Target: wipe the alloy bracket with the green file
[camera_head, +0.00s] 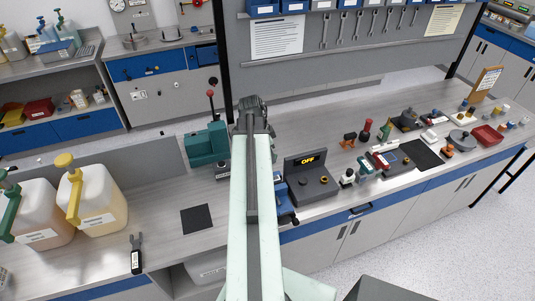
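My arm reaches up the middle of the camera_head view, with my gripper (253,108) at its far end, above the back of the bench. The fingers are too small and dark to show whether they are open or shut. No file is clearly seen in it. A small upright green-handled thing (385,130) stands on the right part of the bench, right of my gripper; it may be the green file, but I cannot tell. I cannot pick out the alloy bracket among the small items there. My arm hides part of the bench.
A grey box with an "OFF" display (310,180) stands right of my arm. A green press with a red-knobbed lever (207,145) stands left of it. A dark mat (196,218), a black tool (136,255) and large jugs (97,200) are further left. The bench (315,128) has bare room behind the OFF box.

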